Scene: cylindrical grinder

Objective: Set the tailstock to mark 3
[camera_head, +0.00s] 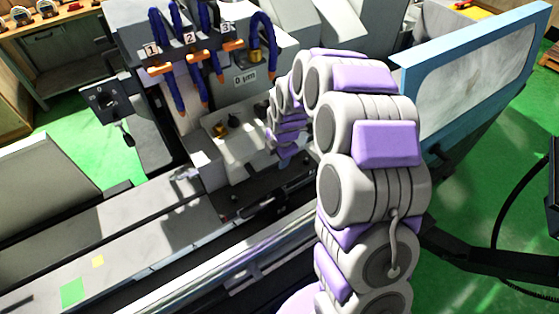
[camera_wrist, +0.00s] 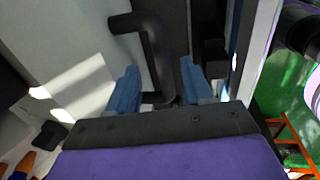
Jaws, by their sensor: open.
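In the wrist view, my gripper (camera_wrist: 162,90) is open, its two blue fingers apart. A dark bent handle (camera_wrist: 158,45) reaches down between the fingers, with visible space on its left. I cannot tell whether a finger touches it. In the head view, my gripper is mostly hidden behind my arm, low over the machine bed. Number plates 1 (camera_head: 151,50), 2 (camera_head: 189,38) and 3 (camera_head: 227,28) stand along the machine's upper edge beside blue hoses. I cannot clearly tell which part is the tailstock, nor its setting.
A "0 µm" plate (camera_head: 245,78) is on the machine's face. Orange-tipped blue hoses (camera_head: 176,88) hang above the bed. A blue-framed clear guard (camera_head: 475,85) stands to the right. Long rails (camera_head: 215,262) cross the front. Green floor shows on both sides.

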